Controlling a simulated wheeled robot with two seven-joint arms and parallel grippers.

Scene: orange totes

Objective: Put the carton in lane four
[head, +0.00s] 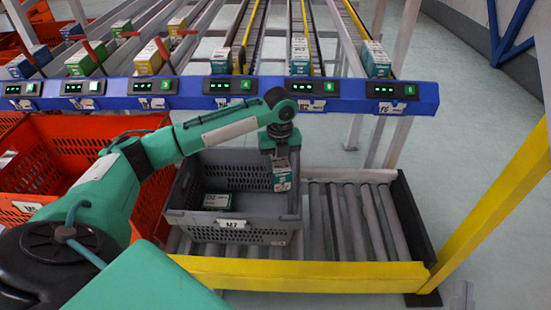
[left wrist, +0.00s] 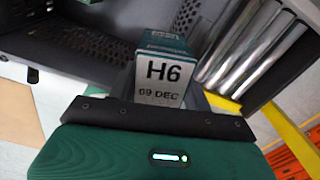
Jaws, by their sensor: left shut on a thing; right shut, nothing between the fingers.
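My left gripper (head: 282,150) points down over the grey tote (head: 175,217) and is shut on a teal and white carton (head: 282,179). The carton hangs upright at the tote's right side. Whether it touches the tote floor cannot be told. In the left wrist view the carton (left wrist: 160,80) reads "H6 09 DEC" and sits between the fingers. Lane four's display (head: 230,86) is on the blue rail, fourth from the left. A teal and white carton (head: 221,57) stands at that lane's front end. My right gripper is not in view.
A second teal carton (head: 219,202) lies in the tote, labelled M7. Red-orange totes (head: 50,150) stand to the left. Bare rollers (head: 350,220) lie right of the tote, behind a yellow bar (head: 300,272). The blue rail (head: 270,101) crosses above, with cartons in several lanes.

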